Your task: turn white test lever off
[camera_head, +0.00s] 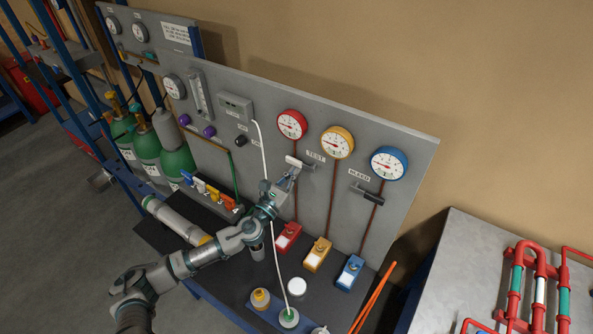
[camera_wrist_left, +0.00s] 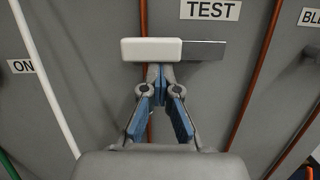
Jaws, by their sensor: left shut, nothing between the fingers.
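The white test lever (camera_head: 294,161) sticks out from the grey panel, just left of the TEST label (camera_head: 315,156). In the left wrist view the white lever (camera_wrist_left: 151,50) lies level, with a grey metal part running right from it under the TEST label (camera_wrist_left: 212,10). My left gripper (camera_head: 287,178) is at the panel just below the lever. Its fingertips (camera_wrist_left: 160,70) are together, at the lever's lower edge in the wrist view, with nothing between them. I cannot tell whether they touch it. My right gripper is not in view.
Red (camera_head: 291,124), yellow (camera_head: 337,142) and blue (camera_head: 388,163) gauges sit above. A dark BLEED lever (camera_head: 367,194) is to the right. A white tube (camera_head: 264,150) hangs left of the gripper. Red, yellow and blue blocks and jars stand on the dark bench below.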

